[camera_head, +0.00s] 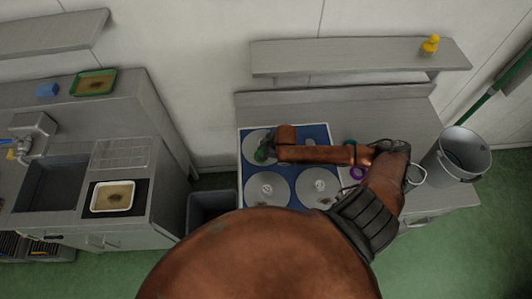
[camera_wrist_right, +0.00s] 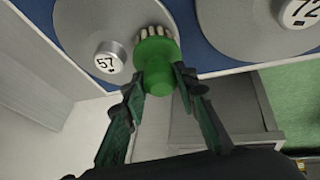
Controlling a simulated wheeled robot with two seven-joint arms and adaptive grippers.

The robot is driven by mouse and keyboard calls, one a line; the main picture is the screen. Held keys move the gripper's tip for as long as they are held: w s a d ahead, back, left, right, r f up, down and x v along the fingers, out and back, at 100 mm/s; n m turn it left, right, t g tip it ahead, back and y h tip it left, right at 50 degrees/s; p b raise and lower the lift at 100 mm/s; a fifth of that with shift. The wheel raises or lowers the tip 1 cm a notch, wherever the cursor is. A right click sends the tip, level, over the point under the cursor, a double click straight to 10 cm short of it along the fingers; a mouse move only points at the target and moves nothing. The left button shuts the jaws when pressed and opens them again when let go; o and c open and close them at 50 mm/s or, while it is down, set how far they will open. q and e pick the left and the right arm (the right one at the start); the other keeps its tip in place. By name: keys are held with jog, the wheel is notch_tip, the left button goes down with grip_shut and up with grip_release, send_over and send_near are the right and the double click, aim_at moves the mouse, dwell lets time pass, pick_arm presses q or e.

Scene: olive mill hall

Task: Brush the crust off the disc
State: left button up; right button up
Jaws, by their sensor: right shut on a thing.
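A green brush (camera_wrist_right: 160,60) with pale bristles is gripped between the fingers of my right gripper (camera_wrist_right: 158,84). The bristles are over the grey disc numbered 57 (camera_wrist_right: 80,25), close to its knob; I cannot tell whether they touch it. In the head view the brush's green end (camera_head: 261,155) shows at the far-left disc (camera_head: 254,137), partly covered by my right gripper (camera_head: 273,150). Two more grey discs, a front-left one (camera_head: 267,200) and a front-right one (camera_head: 307,181), lie on the blue mat. Small brownish bits (camera_head: 325,201) show by the front-right disc. My left gripper is out of view.
A metal bucket (camera_head: 453,160) stands at the right. A purple ring (camera_head: 357,173) lies right of the mat. A shelf (camera_head: 350,55) with a yellow object (camera_head: 430,44) hangs behind. A dark bin (camera_head: 207,205) and a sink counter (camera_head: 120,150) with a white tray (camera_head: 97,203) are left.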

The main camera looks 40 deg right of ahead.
jog(key=shift+w+a+f+p, duration=0.15)
jog(key=shift+w+a+p, duration=0.15)
jog(key=shift+w+a, duration=1.05)
jog(key=shift+s+a, duration=0.1)
notch_tip(320, 180, up, 6)
jog(key=s+p, duration=0.1)
jog(key=p, duration=0.5)
jog(key=shift+a, duration=0.45)
jog(key=shift+f, duration=0.1)
jog(key=r, duration=0.2)
jog(key=r+p, duration=0.1)
jog(key=shift+s+a, duration=0.2)
jog(key=shift+s, duration=0.05)
